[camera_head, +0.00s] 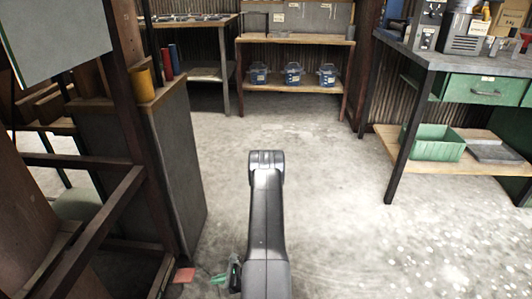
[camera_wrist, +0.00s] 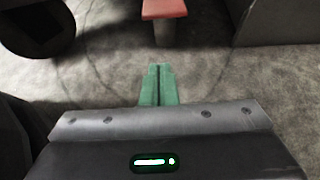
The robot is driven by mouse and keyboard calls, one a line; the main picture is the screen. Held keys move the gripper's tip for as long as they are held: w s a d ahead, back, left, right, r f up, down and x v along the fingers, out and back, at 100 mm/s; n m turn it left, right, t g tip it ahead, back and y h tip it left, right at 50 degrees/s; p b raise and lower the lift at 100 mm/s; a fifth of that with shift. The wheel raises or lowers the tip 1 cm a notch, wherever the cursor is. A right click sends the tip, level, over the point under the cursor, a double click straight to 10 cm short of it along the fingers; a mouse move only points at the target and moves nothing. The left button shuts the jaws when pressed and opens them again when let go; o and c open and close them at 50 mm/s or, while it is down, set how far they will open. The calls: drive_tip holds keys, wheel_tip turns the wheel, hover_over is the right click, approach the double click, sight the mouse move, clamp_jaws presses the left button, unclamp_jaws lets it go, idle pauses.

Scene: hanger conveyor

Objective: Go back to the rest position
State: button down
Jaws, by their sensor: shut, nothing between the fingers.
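My gripper (camera_wrist: 158,70) shows in the wrist view as two green fingers pressed together, shut and empty, over the grey concrete floor. In the head view my dark arm stretches forward over the floor, and green parts of my gripper (camera_head: 222,277) show low down, just left of the arm. The fingertips are apart from everything around them. A red-topped post (camera_wrist: 163,10) stands beyond the fingertips in the wrist view; a small red patch (camera_head: 184,275) shows on the left in the head view.
A grey cabinet (camera_head: 180,160) with a yellow cup (camera_head: 141,85) on top stands close on the left, beside a dark frame. A workbench (camera_head: 470,62) with green drawers is at the right. A shelf with blue bins (camera_head: 292,75) is at the back. The middle floor is clear.

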drive_tip(key=a+f+y+b, duration=0.1)
drive_tip(key=a+f+y, duration=0.1)
drive_tip(key=f, duration=0.1)
drive_tip(key=a+f+y+b, duration=0.1)
drive_tip(key=a+f+y, duration=0.1)
drive_tip(key=a+f, duration=0.1)
drive_tip(key=a+f+y+b, duration=0.1)
drive_tip(key=a+f+y, duration=0.1)
drive_tip(key=f, duration=0.3)
drive_tip(key=shift+w+a, duration=0.35)
drive_tip(key=shift+a, duration=0.4)
drive_tip(key=d, duration=0.6)
drive_tip(key=d+p, duration=0.1)
drive_tip(key=d, duration=0.2)
drive_tip(key=shift+s, duration=0.35)
